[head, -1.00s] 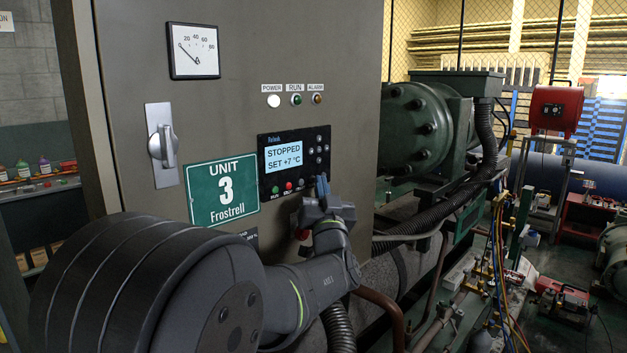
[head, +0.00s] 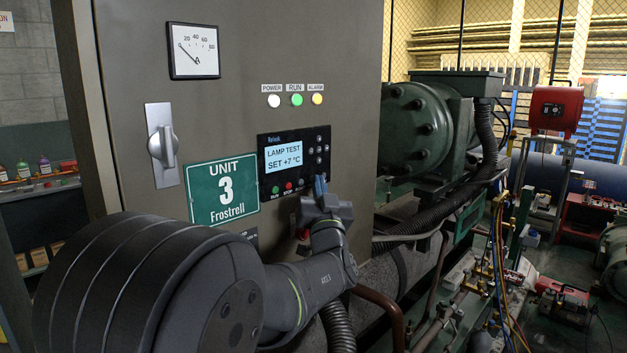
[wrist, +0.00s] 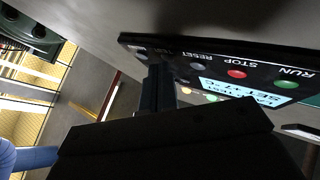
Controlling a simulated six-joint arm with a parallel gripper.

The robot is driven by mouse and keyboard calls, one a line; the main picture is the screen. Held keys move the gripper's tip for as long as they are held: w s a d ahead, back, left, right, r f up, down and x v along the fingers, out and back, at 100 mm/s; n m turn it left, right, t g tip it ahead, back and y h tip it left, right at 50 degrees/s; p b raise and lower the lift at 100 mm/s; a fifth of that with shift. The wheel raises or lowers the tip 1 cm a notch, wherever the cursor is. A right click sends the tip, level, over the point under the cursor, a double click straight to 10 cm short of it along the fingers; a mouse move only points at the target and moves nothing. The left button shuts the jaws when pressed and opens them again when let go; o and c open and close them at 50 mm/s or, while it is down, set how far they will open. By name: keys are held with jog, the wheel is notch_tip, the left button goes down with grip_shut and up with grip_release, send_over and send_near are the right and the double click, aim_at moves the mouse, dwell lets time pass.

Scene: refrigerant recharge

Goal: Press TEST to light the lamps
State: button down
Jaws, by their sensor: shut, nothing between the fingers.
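The black controller panel (head: 296,160) is on the grey cabinet door, and its screen (head: 283,156) reads "LAMP TEST, SET +7 °C". Above it the white POWER lamp (head: 274,101), green RUN lamp (head: 297,100) and yellow ALARM lamp (head: 317,99) are all lit. My gripper (head: 320,185) is shut and empty, its tips at the panel's lower right corner. In the wrist view, upside down, the fingers (wrist: 158,78) reach the panel's end beyond the RESET button (wrist: 196,66). The TEST button is hidden behind them, so I cannot see the contact itself.
The red STOP button (wrist: 236,73) and green RUN button (wrist: 286,84) sit along the same row. A rotary switch handle (head: 163,146) sticks out at the left. Black hoses and a green compressor (head: 420,127) stand right of the cabinet.

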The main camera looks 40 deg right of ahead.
jog(key=shift+s, duration=0.75)
jog(key=shift+s, duration=2.5)
jog(key=s, duration=0.3)
jog(key=shift+s, duration=0.4)
